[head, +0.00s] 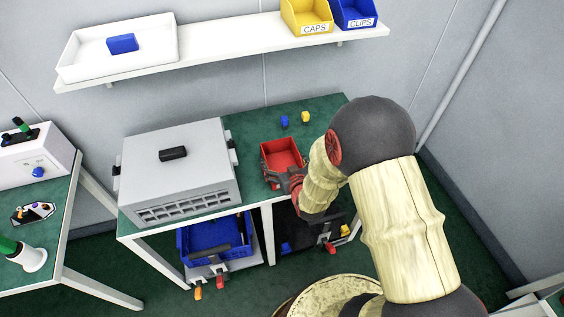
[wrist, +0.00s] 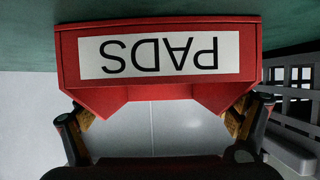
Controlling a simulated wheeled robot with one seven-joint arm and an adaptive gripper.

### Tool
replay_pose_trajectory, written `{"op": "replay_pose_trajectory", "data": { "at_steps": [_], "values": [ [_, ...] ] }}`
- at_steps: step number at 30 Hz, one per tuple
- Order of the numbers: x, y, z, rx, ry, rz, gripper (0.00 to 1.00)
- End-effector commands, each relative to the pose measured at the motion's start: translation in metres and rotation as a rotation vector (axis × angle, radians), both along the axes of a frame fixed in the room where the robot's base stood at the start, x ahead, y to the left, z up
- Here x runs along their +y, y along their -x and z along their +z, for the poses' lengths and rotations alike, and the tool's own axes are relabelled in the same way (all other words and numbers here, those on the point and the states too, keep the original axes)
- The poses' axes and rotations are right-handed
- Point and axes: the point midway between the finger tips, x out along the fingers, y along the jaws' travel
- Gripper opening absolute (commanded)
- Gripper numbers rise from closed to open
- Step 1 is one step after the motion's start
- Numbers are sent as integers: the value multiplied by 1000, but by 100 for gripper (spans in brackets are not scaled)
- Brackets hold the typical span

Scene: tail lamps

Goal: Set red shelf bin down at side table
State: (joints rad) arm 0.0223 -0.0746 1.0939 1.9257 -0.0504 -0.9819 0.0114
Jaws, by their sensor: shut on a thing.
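The red shelf bin (head: 283,154) is at the green-topped side table (head: 255,123), just right of the grey slatted box. In the wrist view the red bin (wrist: 158,84) shows its white label reading PADS, upside down. My gripper (head: 294,184) is at the bin's near side. In the wrist view its two fingers (wrist: 165,118) are on either side of the bin's narrowed part, shut on it. Green surface lies directly behind the bin; I cannot tell whether its base touches the table.
The grey slatted box (head: 185,165) fills the table's left part. A white wall shelf (head: 215,45) holds a tray and yellow and blue bins. A blue crate (head: 213,238) is below the table.

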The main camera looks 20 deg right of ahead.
Motion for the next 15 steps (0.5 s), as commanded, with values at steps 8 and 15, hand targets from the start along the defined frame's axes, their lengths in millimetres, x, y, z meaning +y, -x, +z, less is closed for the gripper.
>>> {"op": "replay_pose_trajectory", "data": {
  "at_steps": [8, 15],
  "values": [
    [0, 0, -2, -1, 0, 0, 61],
    [0, 0, -1, 0, 0, 0, 100]
  ]
}}
